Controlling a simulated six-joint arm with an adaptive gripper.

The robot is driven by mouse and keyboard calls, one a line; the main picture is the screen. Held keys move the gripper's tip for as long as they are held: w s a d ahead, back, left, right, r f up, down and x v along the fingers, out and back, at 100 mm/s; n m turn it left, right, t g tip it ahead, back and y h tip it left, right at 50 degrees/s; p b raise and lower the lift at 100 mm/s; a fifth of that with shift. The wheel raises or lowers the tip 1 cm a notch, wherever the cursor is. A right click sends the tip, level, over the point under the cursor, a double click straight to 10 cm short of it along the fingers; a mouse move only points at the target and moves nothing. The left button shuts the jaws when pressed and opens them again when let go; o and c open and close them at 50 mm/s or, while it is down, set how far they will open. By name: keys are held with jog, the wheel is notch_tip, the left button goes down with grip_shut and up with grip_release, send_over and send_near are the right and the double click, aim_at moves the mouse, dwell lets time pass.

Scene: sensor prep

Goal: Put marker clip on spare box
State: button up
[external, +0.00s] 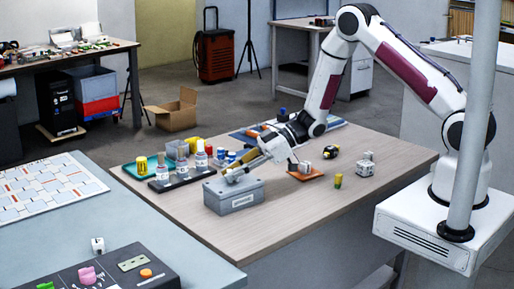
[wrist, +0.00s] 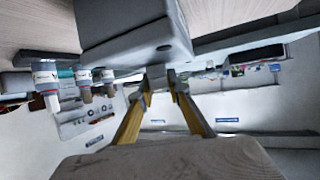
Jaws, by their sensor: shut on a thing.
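The spare box (external: 236,196) is a grey lidded box with a label, standing near the front edge of the wooden table in the external view. In the wrist view the box (wrist: 135,38) fills the top middle. My gripper (external: 238,170) is tilted low over the box top, its yellowish fingers pointing down-left. In the wrist view my gripper (wrist: 160,88) is shut on a small grey piece, likely the marker clip (wrist: 157,75), right at the box's edge. The clip is mostly hidden by the fingers, and I cannot tell whether it touches the box.
An orange mat (external: 306,174), a white cube (external: 365,168) and a small yellow-green item (external: 338,181) lie to the right. The front right of the table is clear.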

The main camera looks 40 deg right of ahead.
jog(key=shift+f, duration=0.15)
jog(key=o, duration=0.8)
jog(key=shift+r, duration=0.2)
jog(key=shift+v, duration=0.8)
jog(key=v, duration=1)
jog(key=shift+d, duration=0.2)
jog(key=shift+r, duration=0.1)
